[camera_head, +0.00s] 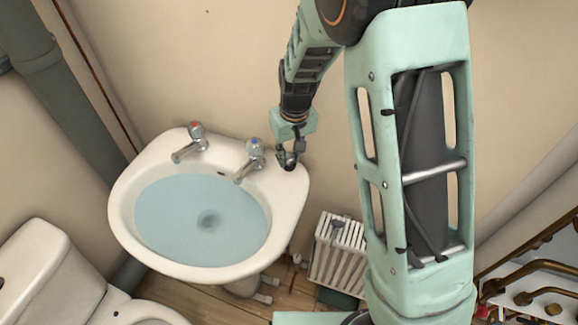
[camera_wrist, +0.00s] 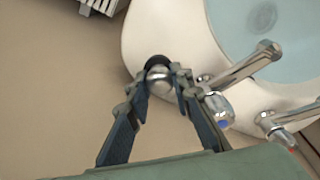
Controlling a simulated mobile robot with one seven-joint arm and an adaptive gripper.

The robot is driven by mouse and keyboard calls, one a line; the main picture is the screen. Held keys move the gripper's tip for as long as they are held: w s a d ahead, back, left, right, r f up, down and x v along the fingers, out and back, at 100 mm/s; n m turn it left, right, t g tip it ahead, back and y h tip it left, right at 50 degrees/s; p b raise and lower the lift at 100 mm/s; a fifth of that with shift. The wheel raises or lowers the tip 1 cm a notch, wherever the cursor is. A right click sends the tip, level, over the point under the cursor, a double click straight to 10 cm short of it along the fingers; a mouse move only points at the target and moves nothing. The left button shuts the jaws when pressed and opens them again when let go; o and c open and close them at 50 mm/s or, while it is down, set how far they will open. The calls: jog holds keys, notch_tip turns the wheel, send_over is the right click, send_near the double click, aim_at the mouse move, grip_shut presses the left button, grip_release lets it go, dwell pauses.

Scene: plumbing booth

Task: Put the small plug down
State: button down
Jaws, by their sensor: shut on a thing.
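My gripper (camera_head: 288,160) is at the right back corner of the white sink (camera_head: 290,205), just right of the blue-marked tap (camera_head: 253,160). In the wrist view my gripper (camera_wrist: 160,82) is shut on the small plug (camera_wrist: 158,63), a round piece with a dark rim and a shiny metal part between the fingertips. The plug is over the sink's rim near its edge. I cannot tell whether it touches the rim. In the head view the plug is mostly hidden by the fingers.
The basin holds bluish water (camera_head: 180,215) with a dark drain. A red-marked tap (camera_head: 190,145) stands left of the blue one. A toilet (camera_head: 50,270) is at lower left, a ribbed radiator (camera_head: 338,255) right of the sink, and brass pipes (camera_head: 540,295) at lower right.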

aim_at(289, 164)
jog(key=shift+w+f, duration=0.4)
jog(key=shift+f, duration=0.05)
jog(key=shift+w+f+b, duration=0.2)
jog(key=shift+f+b, duration=0.4)
jog(key=shift+f, duration=0.35)
jog(key=shift+w+f+b, duration=0.15)
jog(key=shift+f+b, duration=0.45)
jog(key=shift+f, duration=0.3)
jog(key=shift+f, duration=0.15)
jog(key=c, duration=1.7)
grip_release()
jog(key=r, duration=0.4)
jog(key=s+r, duration=0.1)
jog(key=r, duration=0.7)
jog(key=shift+s+d+r, duration=0.1)
jog(key=shift+s+d, duration=0.25)
jog(key=shift+s, duration=0.1)
